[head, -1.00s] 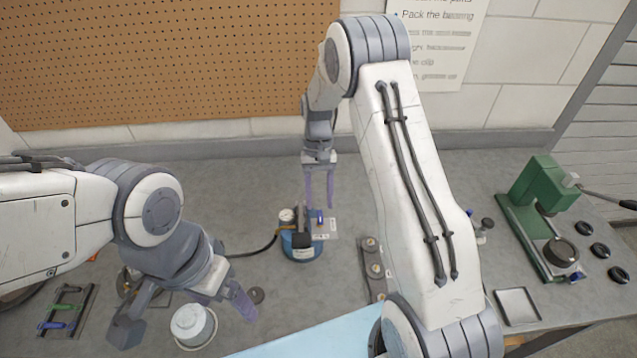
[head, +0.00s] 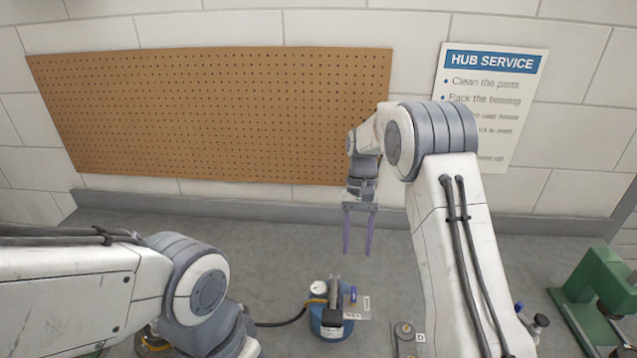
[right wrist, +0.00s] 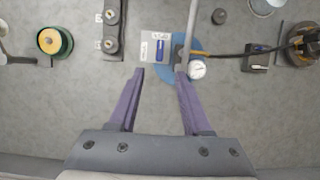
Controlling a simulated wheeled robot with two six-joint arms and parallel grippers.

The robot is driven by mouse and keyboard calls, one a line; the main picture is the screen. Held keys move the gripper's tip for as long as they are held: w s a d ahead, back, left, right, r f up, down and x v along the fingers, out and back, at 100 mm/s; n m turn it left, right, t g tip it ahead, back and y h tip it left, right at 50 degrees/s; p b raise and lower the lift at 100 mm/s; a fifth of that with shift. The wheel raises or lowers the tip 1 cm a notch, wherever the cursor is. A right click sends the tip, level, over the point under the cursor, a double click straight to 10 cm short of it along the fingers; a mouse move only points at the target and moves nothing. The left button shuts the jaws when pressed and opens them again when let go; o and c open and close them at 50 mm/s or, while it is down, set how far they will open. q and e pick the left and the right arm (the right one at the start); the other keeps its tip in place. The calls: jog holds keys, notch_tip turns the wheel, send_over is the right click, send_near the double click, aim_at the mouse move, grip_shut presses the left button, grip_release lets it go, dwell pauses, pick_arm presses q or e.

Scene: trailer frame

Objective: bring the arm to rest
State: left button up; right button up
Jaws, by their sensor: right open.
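My right gripper (head: 358,230) is open, with its two purple fingers pointing down and nothing between them. It hangs above the grey bench, behind the blue device with a gauge (head: 331,322). In the right wrist view the open right gripper (right wrist: 159,85) has its fingertips near the blue device (right wrist: 178,72), which a finger and a grey bar partly cover. My left arm comes in from the left of the head view, but its gripper is below the picture edge and hidden.
A green press (head: 592,300) stands at the right. A black hose (head: 285,322) runs left from the blue device. A plate with round fittings (head: 404,335) lies right of it. A pegboard (head: 215,110) and a service sign (head: 490,95) hang behind. The back of the bench is clear.

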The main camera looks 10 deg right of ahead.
jog(key=s+a+r+n+t+h+b, duration=0.15)
jog(key=s+a+r+n, duration=0.35)
jog(key=s+a, duration=0.65)
jog(key=s+a+f+n+t, duration=0.1)
jog(key=s+n, duration=0.1)
jog(key=s, duration=0.6)
jog(key=s+a+n+t+y+b, duration=0.1)
jog(key=s+a+n, duration=0.1)
jog(key=s, duration=0.7)
jog(key=shift+s+a+f+n+t, duration=0.2)
jog(key=shift+f+n+t, duration=0.2)
jog(key=shift+n, duration=0.4)
